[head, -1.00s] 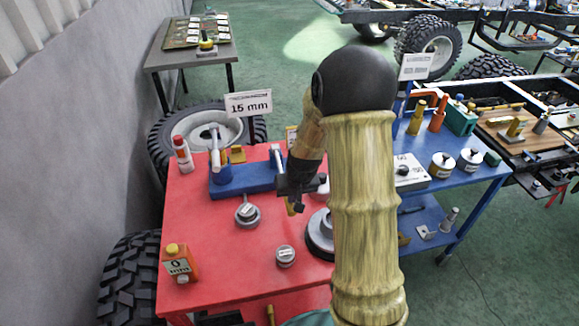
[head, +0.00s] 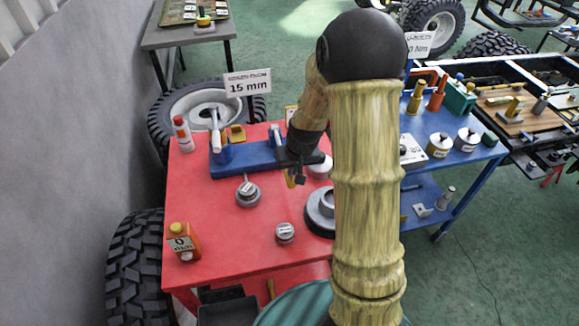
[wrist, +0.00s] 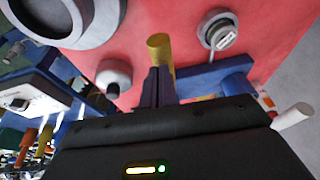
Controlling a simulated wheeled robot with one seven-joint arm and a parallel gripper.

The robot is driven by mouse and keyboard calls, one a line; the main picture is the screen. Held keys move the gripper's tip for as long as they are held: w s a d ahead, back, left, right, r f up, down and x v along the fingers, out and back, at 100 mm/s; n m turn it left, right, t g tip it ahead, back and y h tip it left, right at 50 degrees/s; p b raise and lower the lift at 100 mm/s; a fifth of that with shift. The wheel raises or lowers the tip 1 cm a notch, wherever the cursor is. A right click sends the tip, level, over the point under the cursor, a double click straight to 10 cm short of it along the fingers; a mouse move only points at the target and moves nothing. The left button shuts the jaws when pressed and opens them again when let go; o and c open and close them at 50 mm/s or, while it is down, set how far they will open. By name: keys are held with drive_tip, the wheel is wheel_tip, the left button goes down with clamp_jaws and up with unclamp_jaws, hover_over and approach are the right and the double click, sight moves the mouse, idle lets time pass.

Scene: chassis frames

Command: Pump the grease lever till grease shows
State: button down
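A blue block-shaped fixture (head: 250,166) lies on the red table. It bears an upright pale cylinder (head: 215,122) at its left end and a second pale post (head: 277,136) near my gripper. My gripper (head: 300,176) is at the fixture's right end, low over the table. A yellow rod-like handle (wrist: 158,46) shows right at my dark fingertips (wrist: 157,85) in the wrist view; a bit of it shows under the gripper in the head view (head: 291,179). The fingers look close together, with the handle beside or behind them; contact is unclear. I see no grease.
Round grey parts (head: 248,194) (head: 285,233), a large grey ring (head: 320,212), an orange bottle (head: 184,242) and a white-and-red bottle (head: 183,134) stand on the red table (head: 220,265). A "15 mm" sign (head: 247,83) stands behind. A blue cart (head: 468,175) is at right.

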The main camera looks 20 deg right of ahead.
drive_tip(key=s+r+b, duration=0.1)
drive_tip(key=s+r, duration=0.4)
drive_tip(key=r, duration=0.3)
drive_tip(key=shift+s+d+r+b, duration=0.25)
drive_tip(key=shift+s+d+b, duration=0.1)
drive_tip(key=shift+s, duration=0.05)
drive_tip(key=shift+w+d, duration=0.1)
drive_tip(key=s+a+r+p, duration=0.1)
drive_tip(key=s+a, duration=0.4)
drive_tip(key=s, duration=0.6)
drive_tip(key=shift+s+r+n+g+h+p, duration=0.15)
drive_tip(key=shift+s+n+g+h+p, duration=0.2)
drive_tip(key=shift+p, duration=0.35)
drive_tip(key=shift+w, duration=0.1)
